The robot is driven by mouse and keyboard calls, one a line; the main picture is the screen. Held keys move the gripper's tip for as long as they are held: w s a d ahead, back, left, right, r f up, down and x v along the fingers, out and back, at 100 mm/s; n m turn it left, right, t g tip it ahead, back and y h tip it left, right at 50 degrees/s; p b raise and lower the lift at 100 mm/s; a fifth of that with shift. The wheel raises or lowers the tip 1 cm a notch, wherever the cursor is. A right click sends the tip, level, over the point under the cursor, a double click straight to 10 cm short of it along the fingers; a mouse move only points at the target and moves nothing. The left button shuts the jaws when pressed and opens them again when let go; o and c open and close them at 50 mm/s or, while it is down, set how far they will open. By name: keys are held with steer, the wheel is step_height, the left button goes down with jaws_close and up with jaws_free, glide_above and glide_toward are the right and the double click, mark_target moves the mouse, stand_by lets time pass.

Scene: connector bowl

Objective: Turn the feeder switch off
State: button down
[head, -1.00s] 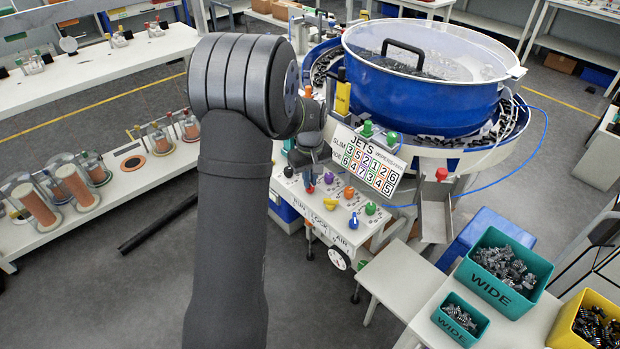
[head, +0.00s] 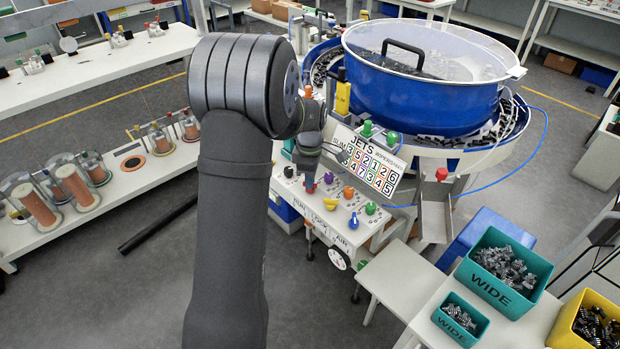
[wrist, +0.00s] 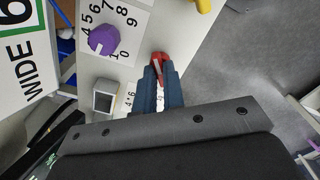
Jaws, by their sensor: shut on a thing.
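A red switch handle (wrist: 159,59) stands on the white control panel; it also shows in the head view (head: 310,188), near the panel's left end by the printed word RUN. My gripper (wrist: 160,78) comes down over it, with its blue-grey fingers shut on the red handle. In the head view my gripper (head: 308,176) is small and partly hidden by the wrist. The fingers cover part of the handle, so its exact setting is hard to read.
A purple dial (wrist: 103,40) with printed numbers sits beside the gripper. A yellow handle (head: 331,204) and a blue knob (head: 353,221) are on the same panel. The JETS sign (head: 368,162) stands close to my wrist. The blue bowl (head: 425,95) is behind.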

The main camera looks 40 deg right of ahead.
steer(key=shift+n, duration=0.8)
steer(key=c, duration=1.5)
jaws_free()
steer(key=shift+r, duration=0.1)
step_height(320, 180, up, 17)
steer(key=shift+r, duration=0.15)
step_height(320, 180, down, 18)
steer(key=shift+r, duration=0.25)
